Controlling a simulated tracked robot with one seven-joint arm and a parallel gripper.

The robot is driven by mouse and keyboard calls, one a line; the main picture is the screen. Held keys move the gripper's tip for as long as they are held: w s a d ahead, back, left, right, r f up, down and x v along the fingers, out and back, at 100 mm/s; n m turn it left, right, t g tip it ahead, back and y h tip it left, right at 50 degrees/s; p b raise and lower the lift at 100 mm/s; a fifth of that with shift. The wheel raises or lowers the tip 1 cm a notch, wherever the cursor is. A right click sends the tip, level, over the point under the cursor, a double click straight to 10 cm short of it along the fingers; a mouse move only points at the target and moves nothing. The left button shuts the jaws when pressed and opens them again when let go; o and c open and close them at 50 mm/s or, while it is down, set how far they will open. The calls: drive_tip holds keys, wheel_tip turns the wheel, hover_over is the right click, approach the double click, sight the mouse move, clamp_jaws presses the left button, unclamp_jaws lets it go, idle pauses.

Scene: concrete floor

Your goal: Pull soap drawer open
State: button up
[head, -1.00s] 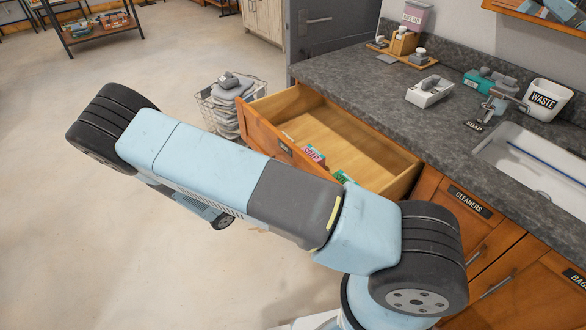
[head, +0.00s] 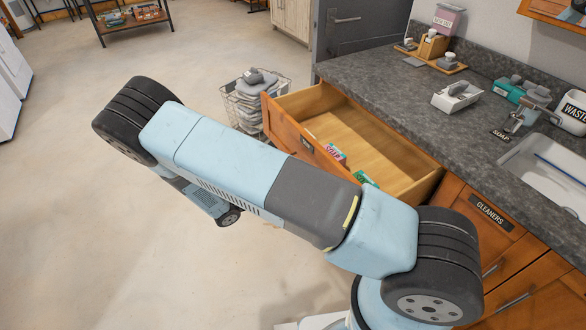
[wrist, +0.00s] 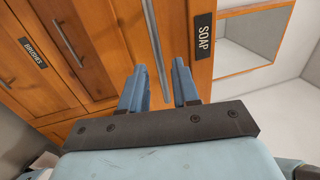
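The soap drawer (head: 398,188) stands pulled well out from under the counter in the head view, its inside exposed. Small soap boxes (head: 336,152) lie inside behind its front. In the wrist view a dark SOAP label (wrist: 203,37) is on the wooden front, beside a long metal handle bar (wrist: 151,30). My gripper (wrist: 159,78) has its two blue fingers apart, with the bar running into the gap between them. Gaps show on both sides of the bar. In the head view my arm hides the gripper and part of the drawer front.
A CLEANERS cupboard (head: 488,214) is right of the drawer. A wire basket of grey cloths (head: 255,95) stands just beyond the drawer. Floor (head: 60,220) at left is clear.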

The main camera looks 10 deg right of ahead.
drive_tip(key=v, duration=0.8)
drive_tip(key=shift+a+f, duration=0.15)
drive_tip(key=shift+a, duration=0.2)
drive_tip(key=d+r+m+g+y, duration=0.3)
drive_tip(key=d+r+m+g, duration=0.15)
drive_tip(key=r+m, duration=0.35)
drive_tip(key=s+d+r+m+g+y, duration=0.1)
drive_tip(key=d+r+m+g+y, duration=0.25)
drive_tip(key=d+r+m, duration=0.45)
drive_tip(key=d+r+m+g+y, duration=0.3)
drive_tip(key=d+r+m+y, duration=0.15)
drive_tip(key=r, duration=0.65)
drive_tip(key=s+d+r+m+t+y, duration=0.3)
drive_tip(key=s+d+r+m+t, duration=0.1)
drive_tip(key=s+r+m, duration=0.5)
drive_tip(key=s+d+r+m+t+y, duration=0.4)
drive_tip(key=s+d+r+m, duration=0.1)
drive_tip(key=s+r+m, duration=0.4)
drive_tip(key=shift+s+d+r+m, duration=0.3)
drive_tip(key=shift+r+m, duration=0.05)
drive_tip(key=shift+m, duration=0.8)
